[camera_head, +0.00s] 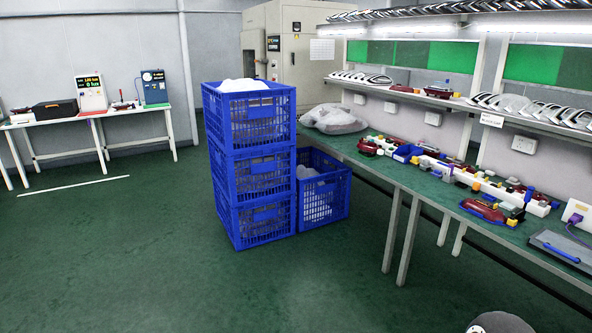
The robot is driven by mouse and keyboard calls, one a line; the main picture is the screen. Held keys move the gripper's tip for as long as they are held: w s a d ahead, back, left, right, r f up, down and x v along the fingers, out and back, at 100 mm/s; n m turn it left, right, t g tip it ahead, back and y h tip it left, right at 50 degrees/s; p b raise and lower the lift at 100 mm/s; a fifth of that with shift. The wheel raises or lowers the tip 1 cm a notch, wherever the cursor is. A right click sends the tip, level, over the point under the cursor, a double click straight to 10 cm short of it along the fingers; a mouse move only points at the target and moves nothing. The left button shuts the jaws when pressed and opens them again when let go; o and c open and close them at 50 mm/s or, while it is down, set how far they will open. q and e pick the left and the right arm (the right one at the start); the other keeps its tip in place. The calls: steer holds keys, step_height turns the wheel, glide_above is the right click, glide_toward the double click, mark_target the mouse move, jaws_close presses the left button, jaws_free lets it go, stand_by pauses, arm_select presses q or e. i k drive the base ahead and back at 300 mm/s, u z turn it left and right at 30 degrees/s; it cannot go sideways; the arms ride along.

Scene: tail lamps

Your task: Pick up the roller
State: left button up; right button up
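I cannot make out a roller for certain in the head view. The green-topped workbench (375,165) on the right carries many small items, among them red tail lamps (490,210), blue and white pieces and yellow bits, too small to tell apart. Neither of my grippers shows. A grey rounded part at the bottom right edge appears to be mine, but no fingers are seen.
Blue crates (250,164) stand stacked on the floor, with another blue crate (324,200) beside them against the bench. A white table (100,117) with devices stands at the far left. A grey machine (288,50) stands behind. The green floor at left and front is clear.

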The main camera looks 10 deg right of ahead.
mark_target(426, 164)
steer(key=z, duration=0.05)
steer(key=i, duration=2.95)
steer(key=z, duration=0.8)
steer(key=i, duration=1.5)
steer(key=z, duration=0.6)
